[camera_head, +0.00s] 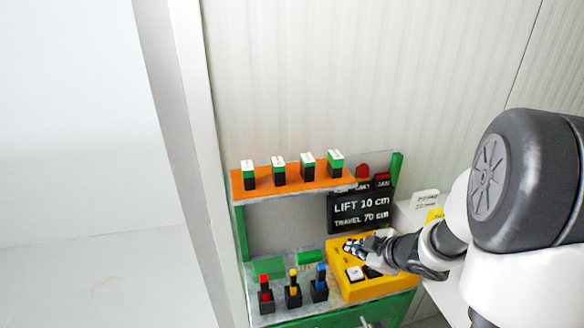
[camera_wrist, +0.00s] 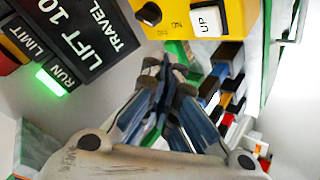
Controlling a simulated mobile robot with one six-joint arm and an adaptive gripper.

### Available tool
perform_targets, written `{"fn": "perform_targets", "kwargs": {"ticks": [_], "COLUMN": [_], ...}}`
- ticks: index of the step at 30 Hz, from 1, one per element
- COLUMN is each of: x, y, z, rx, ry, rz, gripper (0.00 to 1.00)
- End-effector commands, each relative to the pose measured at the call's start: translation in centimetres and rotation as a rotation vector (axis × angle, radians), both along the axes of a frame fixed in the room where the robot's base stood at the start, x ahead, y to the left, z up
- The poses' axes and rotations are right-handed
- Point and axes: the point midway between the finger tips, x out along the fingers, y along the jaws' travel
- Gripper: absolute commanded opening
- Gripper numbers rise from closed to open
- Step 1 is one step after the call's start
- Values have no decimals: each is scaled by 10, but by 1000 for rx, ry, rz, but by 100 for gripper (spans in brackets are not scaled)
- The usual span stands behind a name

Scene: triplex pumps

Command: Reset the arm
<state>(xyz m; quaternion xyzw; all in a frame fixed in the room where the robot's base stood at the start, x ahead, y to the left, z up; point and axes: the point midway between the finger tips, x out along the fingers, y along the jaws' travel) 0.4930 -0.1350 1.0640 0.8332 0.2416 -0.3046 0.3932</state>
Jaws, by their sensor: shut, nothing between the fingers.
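My gripper (camera_head: 352,246) reaches in from the right in the head view, above the yellow control box (camera_head: 375,288). In the wrist view my gripper (camera_wrist: 172,68) has its fingertips together with nothing between them. The yellow box also shows at the top of the wrist view (camera_wrist: 185,15), with a black knob (camera_wrist: 149,13) and a white UP button (camera_wrist: 207,20). In the head view a white button (camera_head: 355,272) sits on the box, just below the fingers. I cannot tell whether the fingers touch the box; part of its top is hidden.
A black sign (camera_head: 358,209) reads LIFT 10 cm, TRAVEL 70 cm. A green RUN lamp (camera_wrist: 54,80) glows. An orange shelf (camera_head: 291,183) bears several black, green and white blocks. Three black holders with coloured tops (camera_head: 293,292) stand left of the box. A wall stands close behind.

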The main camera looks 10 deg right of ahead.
Motion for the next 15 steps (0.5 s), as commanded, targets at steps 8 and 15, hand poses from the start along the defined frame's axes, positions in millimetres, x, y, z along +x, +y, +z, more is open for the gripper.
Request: {"fn": "perform_targets", "kwargs": {"ticks": [8, 15], "x": [-6, -88], "y": [-17, 7], "z": [75, 142], "rx": [-99, 8], "ry": [-28, 37], "rz": [-289, -692], "gripper": [0, 0]}}
